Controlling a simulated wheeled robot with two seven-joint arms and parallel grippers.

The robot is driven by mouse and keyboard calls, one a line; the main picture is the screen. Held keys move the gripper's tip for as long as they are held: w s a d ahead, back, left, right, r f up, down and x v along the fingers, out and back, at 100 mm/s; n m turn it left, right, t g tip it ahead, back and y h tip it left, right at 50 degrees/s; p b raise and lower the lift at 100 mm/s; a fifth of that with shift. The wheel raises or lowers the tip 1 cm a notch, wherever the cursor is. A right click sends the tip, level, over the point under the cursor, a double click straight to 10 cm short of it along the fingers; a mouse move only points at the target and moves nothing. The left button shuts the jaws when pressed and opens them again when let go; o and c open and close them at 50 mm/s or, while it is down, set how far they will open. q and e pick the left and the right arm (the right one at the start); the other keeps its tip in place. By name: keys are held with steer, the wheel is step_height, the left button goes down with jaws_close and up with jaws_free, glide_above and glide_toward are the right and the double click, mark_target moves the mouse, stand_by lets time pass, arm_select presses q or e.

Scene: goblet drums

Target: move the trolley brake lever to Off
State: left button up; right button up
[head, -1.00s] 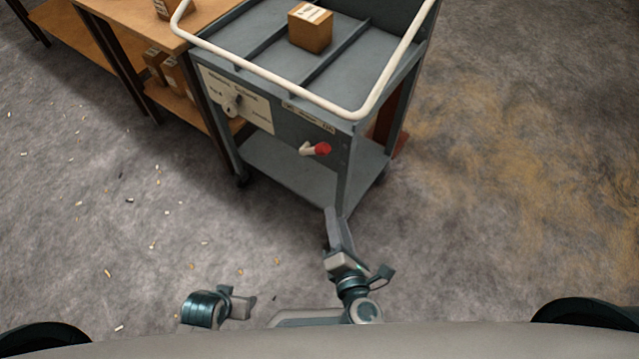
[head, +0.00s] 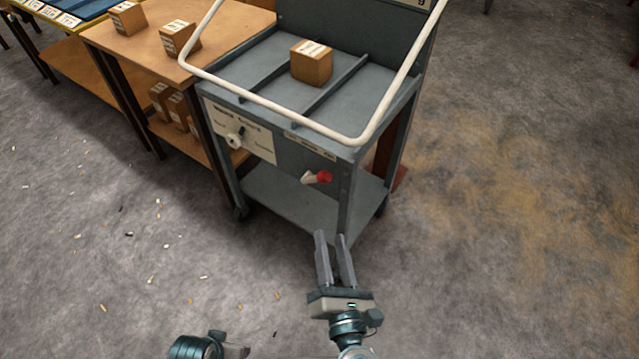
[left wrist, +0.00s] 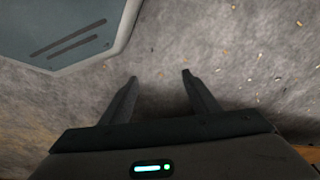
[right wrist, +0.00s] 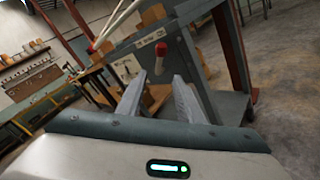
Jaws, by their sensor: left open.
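The grey trolley (head: 270,198) stands ahead, with a white push rail. Its brake lever (head: 318,178) has a red knob and a pale stub, on the front panel right of a white plate with a dial (head: 236,138). The lever also shows in the right wrist view (right wrist: 159,58), beyond the fingertips. The label above it is too small to read. My right gripper (head: 332,236) is open and empty, below the lever and apart from it; it also shows in the right wrist view (right wrist: 158,82). My left gripper (left wrist: 158,76) is open and empty over the floor.
A cardboard box (head: 311,63) sits on the trolley's top tray. A wooden bench (head: 150,45) with boxes stands close to the trolley's left. Small scraps litter the floor at left. The floor to the right (head: 520,200) is clear, with a yellowish stain.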

mark_target(317, 176)
arm_select(q)
step_height(317, 176, down, 8)
steer(key=p, duration=0.2)
steer(key=shift+s+a+p, duration=0.15)
steer(key=shift+p, duration=0.15)
arm_select(e)
steer(key=w+a, duration=0.2)
steer(key=w, duration=1.4)
jaws_close()
